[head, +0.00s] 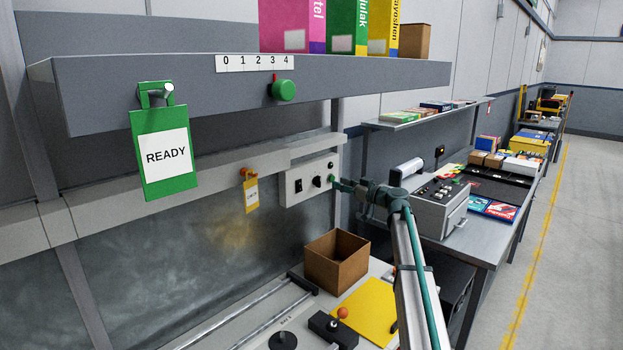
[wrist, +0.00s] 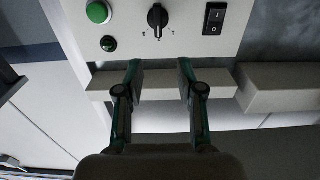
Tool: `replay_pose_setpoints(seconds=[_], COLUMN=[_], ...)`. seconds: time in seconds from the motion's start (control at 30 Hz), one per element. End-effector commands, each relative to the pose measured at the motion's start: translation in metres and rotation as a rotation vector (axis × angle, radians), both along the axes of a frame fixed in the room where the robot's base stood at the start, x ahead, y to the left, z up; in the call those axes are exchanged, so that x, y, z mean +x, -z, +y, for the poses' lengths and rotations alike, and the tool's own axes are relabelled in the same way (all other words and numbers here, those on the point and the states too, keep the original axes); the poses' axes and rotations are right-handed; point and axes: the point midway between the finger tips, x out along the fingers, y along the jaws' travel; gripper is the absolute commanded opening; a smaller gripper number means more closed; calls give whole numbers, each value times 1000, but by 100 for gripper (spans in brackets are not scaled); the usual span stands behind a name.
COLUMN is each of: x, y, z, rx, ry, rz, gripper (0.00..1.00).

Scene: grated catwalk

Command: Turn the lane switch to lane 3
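A light control panel (head: 310,180) under the shelf carries a black rotary switch (head: 317,181), which also shows at the top of the wrist view (wrist: 157,17). Small marks surround this switch; I cannot read them surely. A pale line on its knob points down in the wrist view. My gripper (head: 337,184) is at the panel's right side. In the wrist view my gripper (wrist: 160,68) is open and empty, its two fingers apart on either side of the switch's line, below the knob in the picture. I see no contact with the knob.
The panel also has a black rocker (wrist: 214,18), a green button (wrist: 98,12) and a small dark green lamp or button (wrist: 108,43). A yellow tag (head: 251,194) hangs left of the panel. A cardboard box (head: 336,262) stands below. The shelf (head: 180,85) overhangs above.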

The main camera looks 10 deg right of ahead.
Motion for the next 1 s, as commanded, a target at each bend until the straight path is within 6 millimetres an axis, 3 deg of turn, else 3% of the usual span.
replay_pose_setpoints(seconds=[0.6, 1.0], x=[70, 78], y=[0, 2], z=[58, 67], rx=[2, 2], ry=[1, 3], rz=[5, 4], gripper=[38, 38])
